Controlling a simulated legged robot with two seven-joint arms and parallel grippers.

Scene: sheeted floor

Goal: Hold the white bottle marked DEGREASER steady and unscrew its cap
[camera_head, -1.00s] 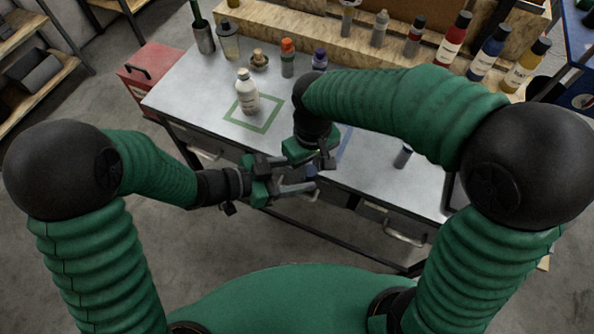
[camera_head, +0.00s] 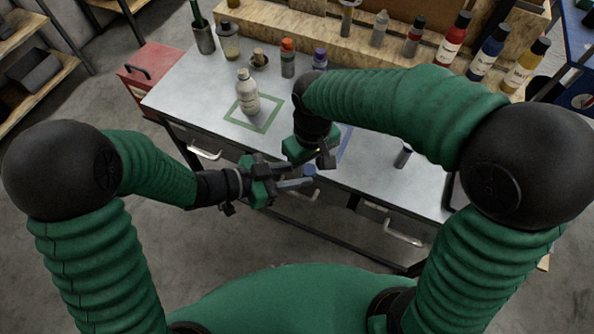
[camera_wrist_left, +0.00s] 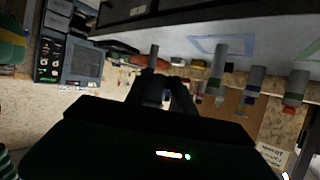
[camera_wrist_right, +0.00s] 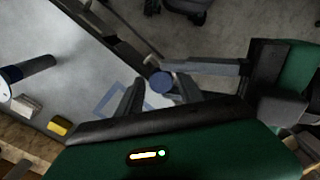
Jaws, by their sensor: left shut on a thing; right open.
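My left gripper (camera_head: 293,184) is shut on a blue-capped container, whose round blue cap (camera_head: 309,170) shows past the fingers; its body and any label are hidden. The cap also shows in the right wrist view (camera_wrist_right: 160,82), with one of my left gripper's fingers (camera_wrist_right: 208,66) beside it. My right gripper (camera_head: 325,160) is open just above and beside the cap. In the right wrist view its fingers stand on either side of the cap; I cannot tell whether they touch it. A white bottle (camera_head: 248,94) stands upright inside a green outline on the bench; its label is unreadable.
The metal bench (camera_head: 205,85) lies beyond the grippers, its front drawers and handles (camera_head: 205,151) near them. A blue outline (camera_head: 345,144) is partly behind my right arm. A small container (camera_head: 403,157) stands at right. Several bottles line the wooden shelf (camera_head: 340,37).

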